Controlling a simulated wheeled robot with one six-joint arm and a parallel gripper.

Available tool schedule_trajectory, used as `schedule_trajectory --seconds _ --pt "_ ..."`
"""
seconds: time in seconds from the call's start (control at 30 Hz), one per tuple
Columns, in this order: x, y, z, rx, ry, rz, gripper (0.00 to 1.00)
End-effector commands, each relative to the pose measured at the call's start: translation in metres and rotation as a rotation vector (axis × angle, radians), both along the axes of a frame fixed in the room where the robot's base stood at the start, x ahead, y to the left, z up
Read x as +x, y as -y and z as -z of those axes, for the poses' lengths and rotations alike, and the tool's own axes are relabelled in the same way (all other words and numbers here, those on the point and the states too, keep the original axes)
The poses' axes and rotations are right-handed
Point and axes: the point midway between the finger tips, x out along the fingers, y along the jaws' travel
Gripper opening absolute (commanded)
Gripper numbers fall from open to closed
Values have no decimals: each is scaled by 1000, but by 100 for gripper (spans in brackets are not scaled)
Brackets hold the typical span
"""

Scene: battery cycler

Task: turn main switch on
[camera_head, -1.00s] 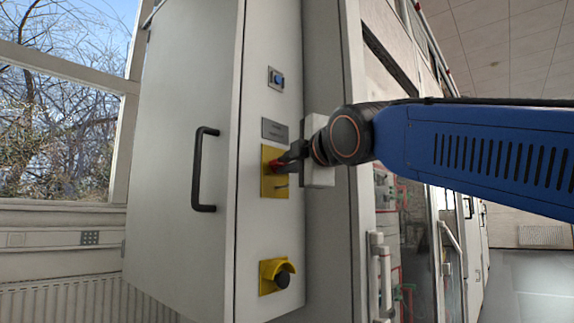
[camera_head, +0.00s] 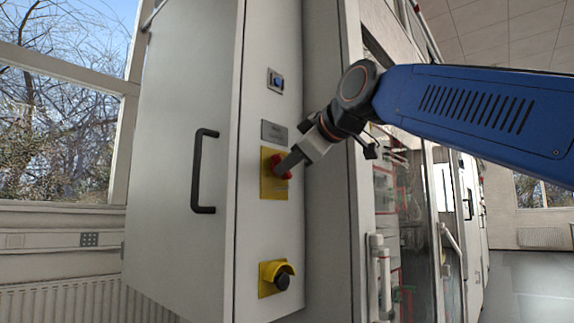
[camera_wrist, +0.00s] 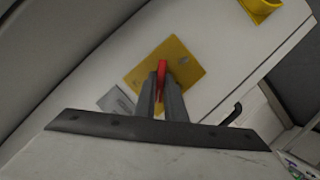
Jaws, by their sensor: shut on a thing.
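The main switch is a red knob (camera_head: 281,165) on a square yellow plate (camera_head: 270,190) on the narrow face of the grey cabinet. My gripper (camera_head: 287,167) reaches it from the right and above, and its fingers are shut on the red knob. In the wrist view the red handle (camera_wrist: 162,68) shows between the two dark fingers (camera_wrist: 163,92), in front of the yellow plate (camera_wrist: 185,62). The lower part of the handle is hidden by the fingers.
A grey label plate (camera_head: 274,131) and a blue switch (camera_head: 276,80) sit above the knob. A yellow-shrouded black button (camera_head: 278,277) is below. A black door handle (camera_head: 203,171) sticks out at the left. Glass-fronted equipment (camera_head: 385,200) stands to the right.

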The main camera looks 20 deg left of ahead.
Motion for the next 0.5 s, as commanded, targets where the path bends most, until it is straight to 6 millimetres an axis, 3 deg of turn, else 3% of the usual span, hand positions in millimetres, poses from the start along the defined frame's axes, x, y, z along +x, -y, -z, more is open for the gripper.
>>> schedule_trajectory --seconds 0.5 --pt "4 1 0 176 -434 1 0"
